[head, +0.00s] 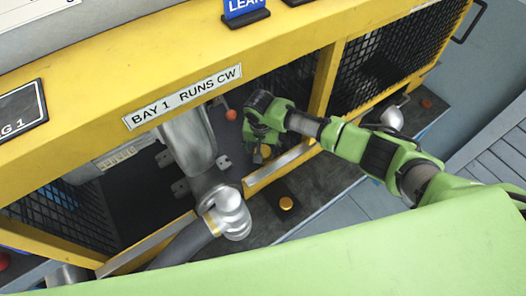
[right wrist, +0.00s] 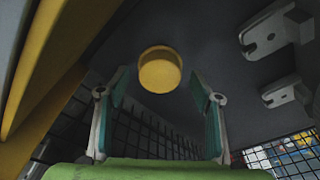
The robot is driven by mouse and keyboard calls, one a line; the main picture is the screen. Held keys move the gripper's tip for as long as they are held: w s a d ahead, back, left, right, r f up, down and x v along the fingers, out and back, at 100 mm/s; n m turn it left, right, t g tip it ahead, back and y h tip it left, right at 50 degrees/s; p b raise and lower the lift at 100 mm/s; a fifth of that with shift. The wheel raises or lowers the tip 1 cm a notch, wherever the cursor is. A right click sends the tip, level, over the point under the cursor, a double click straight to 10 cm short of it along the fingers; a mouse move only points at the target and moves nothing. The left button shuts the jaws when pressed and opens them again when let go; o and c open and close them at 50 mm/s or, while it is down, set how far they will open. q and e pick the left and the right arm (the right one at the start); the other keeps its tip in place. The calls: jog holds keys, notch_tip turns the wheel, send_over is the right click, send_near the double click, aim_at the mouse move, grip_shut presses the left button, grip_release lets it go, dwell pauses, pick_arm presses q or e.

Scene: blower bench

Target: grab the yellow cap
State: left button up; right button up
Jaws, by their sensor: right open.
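The yellow cap (right wrist: 160,70) shows in the right wrist view as a round yellow disc against a dark grey surface. It appears just beyond and between the fingertips of my right gripper (right wrist: 158,92). The fingers are open, one on each side, with gaps to the cap. In the head view my right gripper (head: 262,150) reaches into the yellow-framed bay, and a small yellow patch shows at its fingers, mostly hidden. I cannot tell the exact distance from fingers to cap. My left gripper does not show.
A grey metal duct (head: 187,143) and silver elbow (head: 232,214) stand left of the gripper. The yellow frame (head: 325,78) and mesh panel (head: 372,72) are close on the right. An orange-yellow knob (head: 286,203) sits on a dark pad in front. Metal brackets (right wrist: 268,38) line the wall.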

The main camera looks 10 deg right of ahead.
jog(key=shift+f, duration=0.2)
jog(key=c, duration=1)
